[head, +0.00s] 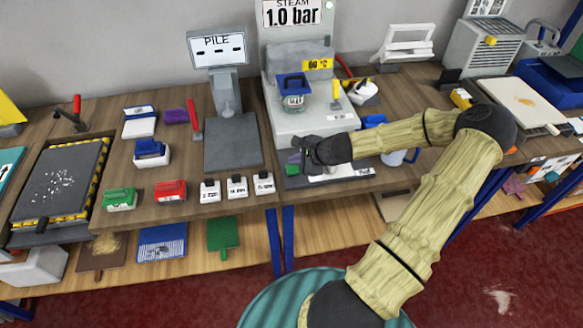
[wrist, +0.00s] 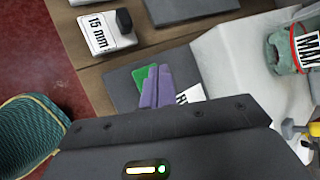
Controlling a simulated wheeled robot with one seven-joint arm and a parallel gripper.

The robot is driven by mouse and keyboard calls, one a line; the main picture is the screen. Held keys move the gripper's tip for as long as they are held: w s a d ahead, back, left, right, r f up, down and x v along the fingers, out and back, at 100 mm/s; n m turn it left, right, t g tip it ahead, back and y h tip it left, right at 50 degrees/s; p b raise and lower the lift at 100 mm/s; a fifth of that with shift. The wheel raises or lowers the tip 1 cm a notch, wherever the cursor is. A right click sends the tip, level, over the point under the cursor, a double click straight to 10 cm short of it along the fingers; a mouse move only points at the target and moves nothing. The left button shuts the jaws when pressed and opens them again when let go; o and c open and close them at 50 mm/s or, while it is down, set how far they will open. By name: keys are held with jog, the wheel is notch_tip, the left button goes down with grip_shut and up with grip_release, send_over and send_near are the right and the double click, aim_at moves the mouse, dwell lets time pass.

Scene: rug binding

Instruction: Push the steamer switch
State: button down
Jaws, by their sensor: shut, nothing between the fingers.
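The steamer (head: 284,118) is a pale grey machine on the bench under a "STEAM 1.0 bar" sign. At its front lies a dark base plate (wrist: 122,88) with a green square pad (wrist: 145,78), which looks like the switch; the pad also shows in the head view (head: 292,170). My gripper (wrist: 157,88) has purple fingers pressed together, with nothing between them. The fingertips are over the pad's edge and hide part of it. I cannot tell whether they touch it. A white label beside the fingers is partly hidden.
A "15 mm" block (wrist: 105,32) stands left of the plate in the wrist view. A green jar marked MAX (wrist: 292,48) sits on the steamer. A yellow-handled lever (head: 336,92) stands beside the jar. A grey slab (head: 232,142) lies left of the steamer.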

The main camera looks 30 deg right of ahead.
aim_at(296, 169)
jog(key=shift+f, duration=0.15)
jog(key=shift+f+b, duration=0.3)
jog(key=shift+b, duration=0.1)
jog(key=shift+f+b, duration=0.4)
jog(key=shift+f, duration=0.1)
dwell(1.0)
jog(key=shift+r+p, duration=0.85)
jog(key=shift+r, duration=0.15)
notch_tip(296, 169, up, 6)
jog(key=p, duration=0.5)
dwell(1.5)
